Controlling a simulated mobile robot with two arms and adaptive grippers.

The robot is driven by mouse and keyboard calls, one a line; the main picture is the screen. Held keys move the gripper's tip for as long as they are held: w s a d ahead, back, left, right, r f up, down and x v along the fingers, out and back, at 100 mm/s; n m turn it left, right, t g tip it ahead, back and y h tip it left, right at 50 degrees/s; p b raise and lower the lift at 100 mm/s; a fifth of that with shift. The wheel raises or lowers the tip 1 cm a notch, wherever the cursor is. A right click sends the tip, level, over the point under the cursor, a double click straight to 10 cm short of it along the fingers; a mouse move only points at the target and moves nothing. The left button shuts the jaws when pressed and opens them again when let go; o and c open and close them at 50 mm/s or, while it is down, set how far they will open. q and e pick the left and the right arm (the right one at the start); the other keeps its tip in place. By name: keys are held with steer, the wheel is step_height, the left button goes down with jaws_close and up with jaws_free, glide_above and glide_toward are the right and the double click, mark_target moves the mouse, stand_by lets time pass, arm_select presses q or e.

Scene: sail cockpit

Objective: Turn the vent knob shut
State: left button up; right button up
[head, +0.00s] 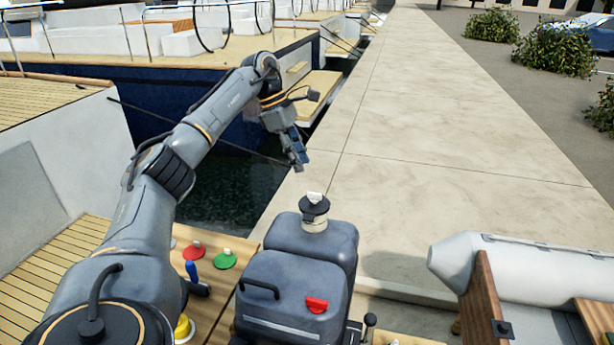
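A black round knob with a white raised tab (314,205) stands on a pale neck on top of a blue-grey rounded housing (330,238). It may be the vent knob; no label is readable. My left gripper (299,164) hangs above and slightly left of this knob in the picture, pointing down and apart from it. Its fingers show edge-on, so I cannot tell whether they are open. Nothing shows between them. A red knob (316,305) sits on the lower front housing. My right gripper is not in view.
A red knob (194,251) and a green knob (224,260) sit on a wooden panel beside my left arm, with a yellow knob (183,328) nearer. A grey inflatable boat (540,265) lies at right. The concrete quay (430,170) beyond is clear.

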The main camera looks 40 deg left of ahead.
arm_select(q)
steer(key=shift+v, duration=1.5)
